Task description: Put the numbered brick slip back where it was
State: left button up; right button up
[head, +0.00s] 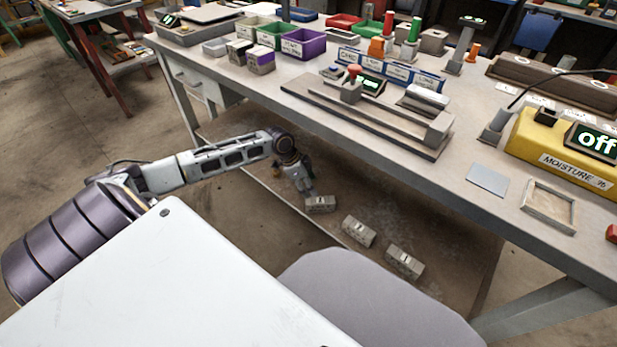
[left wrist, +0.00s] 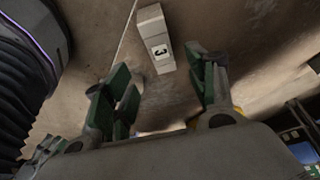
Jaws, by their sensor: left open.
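Three grey brick slips lie on the low shelf (head: 375,195) under the bench. The left one (head: 320,204) is nearest my left gripper, the middle one (head: 358,231) and the right one (head: 404,261) lie further right. My left gripper (head: 305,190) reaches down to the shelf, just above and beside the left slip. In the left wrist view my left gripper (left wrist: 162,88) is open and empty. A pale slip (left wrist: 152,30) lies beyond and between its fingers, with a white label that seems to read 3. My right gripper is not in view.
The workbench top (head: 455,180) overhangs the shelf. It carries a grey long fixture (head: 330,115), a yellow moisture meter (head: 540,140) reading "off", a square frame (head: 549,205), a flat grey plate (head: 487,179) and several coloured bins (head: 272,35). The shelf's right part looks clear.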

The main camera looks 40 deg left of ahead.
pick_arm(q)
jog(key=s+d+f+n, duration=0.1)
jog(key=s+d+f, duration=0.2)
jog(key=s+d, duration=0.3)
jog(key=s+d+f+n+h, duration=0.1)
jog(key=s+d+f, duration=0.15)
jog(key=d, duration=0.55)
jog(key=s+d+f+n, duration=0.1)
jog(key=s+d+f, duration=0.1)
jog(key=s+d, duration=0.4)
jog(key=s+d+r+n+t+y, duration=0.1)
jog(key=s+d+r+n+t, duration=0.1)
jog(key=s+d+n, duration=0.1)
jog(key=shift+s+d+n, duration=0.3)
jog(key=shift+s+n, duration=0.6)
jog(key=shift+s, duration=0.3)
jog(key=shift+a+f+p, duration=0.1)
jog(key=shift+f+p, duration=0.1)
jog(key=shift+p, duration=0.8)
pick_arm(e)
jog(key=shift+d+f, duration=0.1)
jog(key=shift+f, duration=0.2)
